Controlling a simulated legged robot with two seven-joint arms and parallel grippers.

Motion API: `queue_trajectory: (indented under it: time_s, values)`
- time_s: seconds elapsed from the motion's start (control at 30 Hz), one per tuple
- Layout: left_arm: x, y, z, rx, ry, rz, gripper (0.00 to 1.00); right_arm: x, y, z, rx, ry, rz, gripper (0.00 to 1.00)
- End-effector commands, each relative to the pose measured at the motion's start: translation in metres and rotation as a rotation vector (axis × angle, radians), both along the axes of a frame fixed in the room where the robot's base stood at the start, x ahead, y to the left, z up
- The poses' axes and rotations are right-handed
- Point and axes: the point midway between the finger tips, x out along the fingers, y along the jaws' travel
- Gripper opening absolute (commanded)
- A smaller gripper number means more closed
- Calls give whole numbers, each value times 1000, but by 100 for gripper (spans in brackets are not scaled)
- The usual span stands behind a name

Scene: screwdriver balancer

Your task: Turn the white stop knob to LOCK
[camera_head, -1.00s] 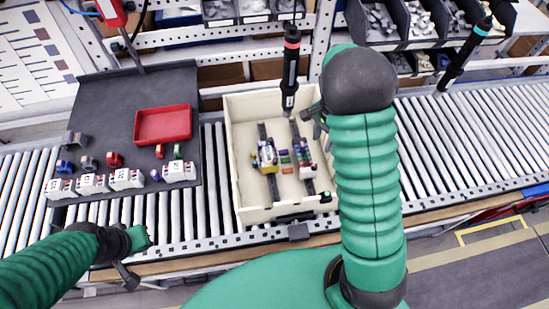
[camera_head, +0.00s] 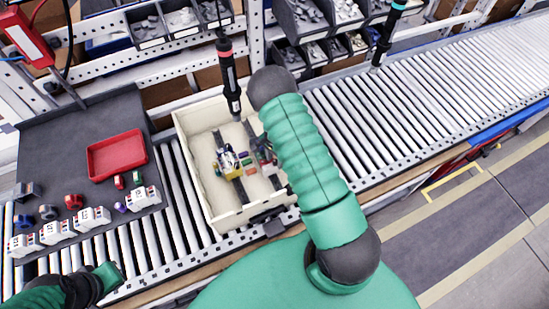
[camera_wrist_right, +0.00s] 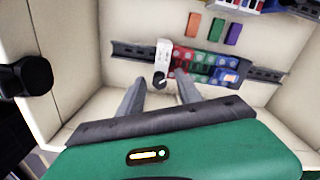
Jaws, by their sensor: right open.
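In the right wrist view, a white module (camera_wrist_right: 163,58) with a small dark round part at its near end sits at the left of a row of coloured modules (camera_wrist_right: 207,65) on a dark rail. I cannot read any marking on it. My right gripper (camera_wrist_right: 160,80) is open, its two fingers on either side of the module's near end in this view; I cannot tell whether they touch it. In the head view my right arm hides most of that gripper and the module. My left gripper (camera_head: 108,278) is at the lower left, clear of the box; its fingers do not show clearly.
The cream box (camera_head: 197,175) stands on the roller conveyor (camera_head: 400,110), its walls around the rails. A black screwdriver (camera_head: 231,80) hangs over its back edge. A red tray (camera_head: 117,155) and several white modules (camera_head: 90,218) lie on the dark board at left.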

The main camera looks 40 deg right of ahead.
Motion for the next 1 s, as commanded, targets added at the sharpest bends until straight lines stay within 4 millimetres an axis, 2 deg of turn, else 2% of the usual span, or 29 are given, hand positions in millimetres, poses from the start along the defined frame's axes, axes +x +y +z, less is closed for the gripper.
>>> queue_trajectory:
  time_s: [0.23, 0.5, 0.57, 1.0]
  values:
    - [0, 0, 0, 0, 0, 0, 0, 0, 0, -2, 0, 1, 0, 41]
    - [0, 0, 0, 0, 0, 0, 0, 1, 1, -1, 0, 0, 1, 6]
    - [0, 0, 0, 0, 0, 0, 0, 1, 1, -1, 0, 0, 1, 0]
    - [0, 0, -3, 0, 0, 0, 0, 1, 2, -1, 2, -2, 30, 0]
